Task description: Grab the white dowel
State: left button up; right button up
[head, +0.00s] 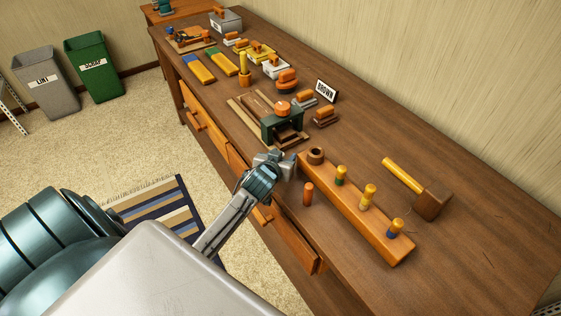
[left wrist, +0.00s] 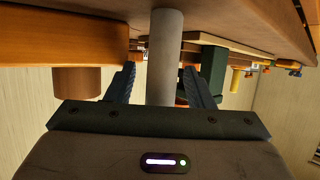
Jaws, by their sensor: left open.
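The white dowel (left wrist: 165,55) looks pale grey and stands upright on the bench in the left wrist view, where the picture is upside down. My left gripper (left wrist: 159,85) is open, with one dark finger on each side of the dowel. There is a gap at the left finger; I cannot tell whether the right finger touches. In the head view my left gripper (head: 284,163) is low at the bench's front edge, beside the left end of the peg rack, and I cannot make out the dowel clearly there. My right gripper is not in view.
The orange peg rack (head: 358,215) carries a brown cylinder (head: 316,156) and several coloured pegs. An orange-brown peg (head: 308,193) stands in front of it. A green-ended wooden fixture (head: 283,127) is just behind my gripper. A mallet (head: 431,204) lies right, with clear bench around.

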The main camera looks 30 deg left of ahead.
pick_arm(q)
grip_shut()
dwell(0.3)
